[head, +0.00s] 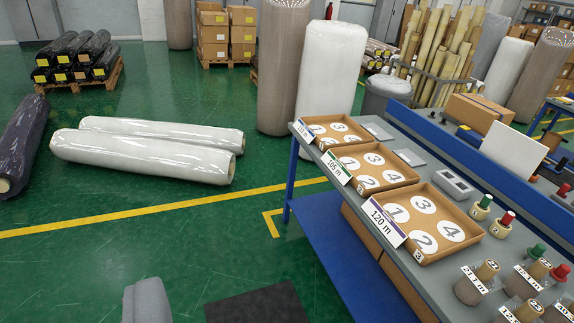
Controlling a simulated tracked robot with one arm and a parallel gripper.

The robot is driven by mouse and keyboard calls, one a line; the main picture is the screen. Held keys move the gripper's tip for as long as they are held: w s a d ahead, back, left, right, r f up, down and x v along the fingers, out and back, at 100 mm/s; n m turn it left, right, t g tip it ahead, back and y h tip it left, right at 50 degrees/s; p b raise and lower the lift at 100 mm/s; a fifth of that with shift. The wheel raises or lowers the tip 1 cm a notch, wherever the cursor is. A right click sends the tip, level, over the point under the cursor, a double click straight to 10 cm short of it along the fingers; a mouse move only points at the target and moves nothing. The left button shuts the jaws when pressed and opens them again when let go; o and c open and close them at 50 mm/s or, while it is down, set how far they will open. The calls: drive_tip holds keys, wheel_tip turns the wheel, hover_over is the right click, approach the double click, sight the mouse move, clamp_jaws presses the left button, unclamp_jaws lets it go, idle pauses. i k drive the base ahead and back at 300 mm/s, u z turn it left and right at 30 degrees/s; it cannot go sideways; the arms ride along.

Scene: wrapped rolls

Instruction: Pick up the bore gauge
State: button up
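I cannot pick out a bore gauge for certain. Small upright pieces with coloured caps stand on the grey workbench (376,132) at the right. One has a red cap (507,217), one a green cap (538,250), and others have tan tops and number labels, such as the piece labelled 22 (468,288). Some at the lower right are cut off by the frame. My gripper's fingers do not show in the head view. A grey rounded shape and a dark flat panel at the bottom edge may be parts of my own body.
Three cardboard trays with numbered circles (438,205) line the bench's near side. A grey device (452,185) lies beside them. Two white wrapped rolls (150,150) lie on the green floor. Tall wrapped rolls (285,70) stand behind the bench.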

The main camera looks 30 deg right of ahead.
sight(487, 199)
drive_tip(key=z, duration=0.05)
drive_tip(key=i, duration=1.25)
drive_tip(key=z, duration=0.6)
drive_tip(key=i, duration=1.15)
drive_tip(key=z, duration=1.25)
drive_tip(key=i, duration=0.75)
drive_tip(key=z, duration=0.35)
